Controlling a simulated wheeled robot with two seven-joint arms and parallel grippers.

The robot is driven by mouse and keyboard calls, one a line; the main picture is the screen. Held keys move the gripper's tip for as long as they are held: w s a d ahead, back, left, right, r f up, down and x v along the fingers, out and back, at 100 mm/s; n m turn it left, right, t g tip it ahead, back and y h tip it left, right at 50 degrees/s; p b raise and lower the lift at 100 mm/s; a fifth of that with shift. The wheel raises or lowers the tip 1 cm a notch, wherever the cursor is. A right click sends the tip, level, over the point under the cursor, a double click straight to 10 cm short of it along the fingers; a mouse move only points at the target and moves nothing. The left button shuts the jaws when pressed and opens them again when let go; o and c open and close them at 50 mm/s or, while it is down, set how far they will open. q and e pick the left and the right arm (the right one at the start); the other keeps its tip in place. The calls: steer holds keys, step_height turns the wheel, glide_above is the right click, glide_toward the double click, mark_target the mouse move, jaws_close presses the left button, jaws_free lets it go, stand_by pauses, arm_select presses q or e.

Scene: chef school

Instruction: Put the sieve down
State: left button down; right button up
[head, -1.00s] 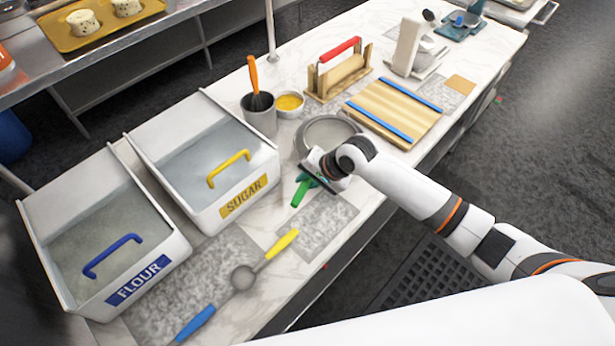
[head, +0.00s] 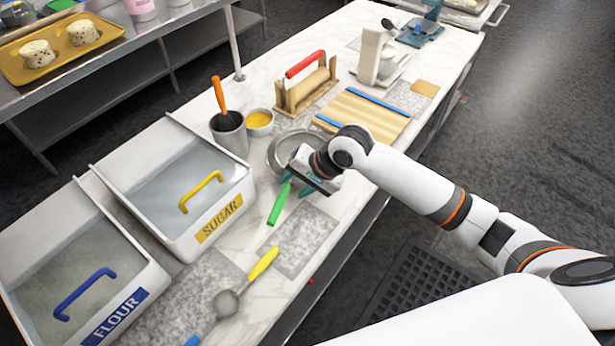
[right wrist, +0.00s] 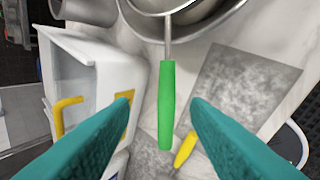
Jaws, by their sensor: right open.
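The sieve has a green handle (head: 280,204) that points toward the front of the counter. In the right wrist view the green handle (right wrist: 167,105) lies between my two teal fingertips but beyond them, with clear gaps on both sides. Its thin metal shaft runs up to a round metal rim at the top edge. In the head view a metal bowl (head: 276,152) is partly hidden behind my right gripper (head: 297,191), which is open and empty just above the handle. The sieve's mesh is mostly hidden by my wrist. My left gripper is not in view.
The white sugar bin (head: 165,200) and flour bin (head: 70,270) stand at left. A yellow-handled scoop (head: 228,302) lies in front. A grey cup (head: 229,134), a yellow-filled bowl (head: 259,120) and a wooden board (head: 365,115) are behind. A grey mat (head: 300,240) is bare.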

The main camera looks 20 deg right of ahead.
steer(key=v, duration=0.5)
steer(key=shift+s+d+r+b, duration=0.15)
steer(key=shift+r+b, duration=0.15)
steer(key=shift+b, duration=0.05)
